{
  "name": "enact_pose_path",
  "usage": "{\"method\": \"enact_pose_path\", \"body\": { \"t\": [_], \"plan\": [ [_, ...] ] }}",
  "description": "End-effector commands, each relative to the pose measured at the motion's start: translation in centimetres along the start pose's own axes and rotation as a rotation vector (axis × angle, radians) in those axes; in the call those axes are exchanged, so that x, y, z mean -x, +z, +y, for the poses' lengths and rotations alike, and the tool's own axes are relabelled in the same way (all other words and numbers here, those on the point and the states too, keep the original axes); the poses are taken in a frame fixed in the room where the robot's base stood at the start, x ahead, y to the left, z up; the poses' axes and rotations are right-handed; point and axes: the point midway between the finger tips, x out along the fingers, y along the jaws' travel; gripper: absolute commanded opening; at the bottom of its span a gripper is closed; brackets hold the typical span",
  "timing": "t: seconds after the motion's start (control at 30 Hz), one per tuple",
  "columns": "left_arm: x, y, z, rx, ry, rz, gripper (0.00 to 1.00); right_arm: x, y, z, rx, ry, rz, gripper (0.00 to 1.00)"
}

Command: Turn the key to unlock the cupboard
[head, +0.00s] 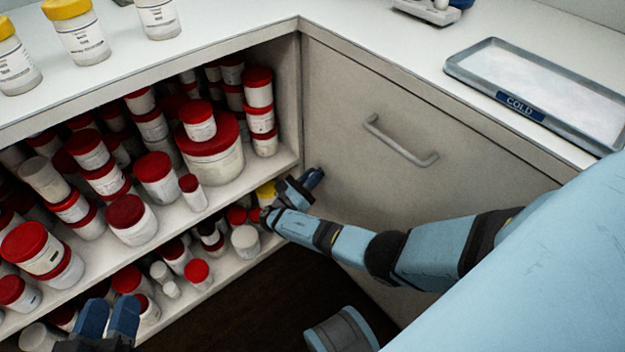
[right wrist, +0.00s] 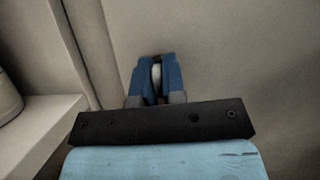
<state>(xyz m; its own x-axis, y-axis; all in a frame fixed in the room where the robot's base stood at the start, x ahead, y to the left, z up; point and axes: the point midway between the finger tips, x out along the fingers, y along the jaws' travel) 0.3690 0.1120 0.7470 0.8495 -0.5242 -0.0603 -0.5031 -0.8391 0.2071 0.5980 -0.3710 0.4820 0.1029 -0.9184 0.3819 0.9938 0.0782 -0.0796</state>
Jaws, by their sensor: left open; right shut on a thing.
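The cupboard door (head: 360,185) is a grey-beige panel, closed, with a bar handle (head: 400,142) near its top. My right gripper (head: 314,177) is at the left edge of this door, low down beside the open shelves. In the right wrist view its blue fingers (right wrist: 156,72) point at the door panel and are shut on a small pale thing, which looks like the key (right wrist: 156,76). Only a sliver of it shows; its shape and the lock are hidden by the fingers. My left gripper (head: 108,318) is open and empty at the bottom left, in front of the shelves.
Open shelves (head: 225,190) left of the door are crowded with red-lidded tubs, some close to my right arm. On the worktop (head: 250,25) stand several yellow-lidded jars (head: 80,35) and a metal tray (head: 540,90) labelled COLD. The dark floor below is mostly clear.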

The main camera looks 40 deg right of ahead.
Motion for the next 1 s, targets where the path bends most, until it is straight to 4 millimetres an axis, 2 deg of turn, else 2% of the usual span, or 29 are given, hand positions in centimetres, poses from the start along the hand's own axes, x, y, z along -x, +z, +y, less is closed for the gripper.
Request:
{"method": "enact_pose_path", "body": {
  "t": [0.23,0.77,0.8,0.87,1.0],
  "plan": [
    [-0.05,0.86,-0.12,0.000,0.003,-0.027,0.43,-0.01,-0.02,0.04,-0.071,-0.030,0.001,0.00],
    [-0.03,1.04,-0.13,0.000,0.004,-0.035,0.43,-0.04,0.05,0.02,-0.090,-0.038,0.001,0.00],
    [-0.04,1.03,-0.13,0.000,0.004,-0.035,0.43,-0.04,0.05,0.02,-0.090,-0.038,0.001,0.19],
    [-0.03,1.03,-0.13,0.000,0.004,-0.035,0.43,-0.04,0.05,0.02,-0.089,-0.037,0.001,0.33],
    [-0.03,1.03,-0.13,0.000,0.004,-0.035,0.43,-0.03,0.04,0.01,-0.088,-0.037,0.001,0.36]
  ]
}}
